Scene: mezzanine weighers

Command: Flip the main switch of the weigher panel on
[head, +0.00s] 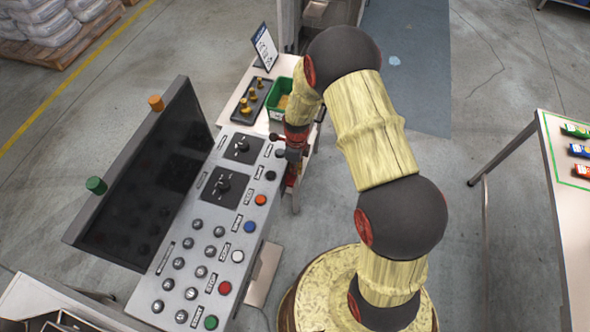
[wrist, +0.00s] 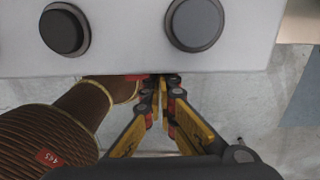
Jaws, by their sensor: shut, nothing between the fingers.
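The weigher panel (head: 205,232) is a pale sloping console with rows of knobs and coloured buttons. Two black plates carry rotary switches: an upper one (head: 243,147) and a lower one (head: 222,187). I cannot read the labels to tell which is the main switch. My gripper (head: 289,156) is at the panel's upper right edge, partly hidden by my arm. In the wrist view my gripper (wrist: 160,80) is shut and empty, its fingertips at or just below the panel edge (wrist: 120,62). Two round dark buttons, left (wrist: 64,30) and right (wrist: 194,24), show above it; no rotary switch shows there.
A dark screen (head: 150,185) stands along the panel's left side, with a green lamp (head: 96,185) and an orange lamp (head: 156,103). A green bin (head: 281,112), a tray of brass weights (head: 246,108) and a sign (head: 264,47) stand behind. A table (head: 563,215) is at right.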

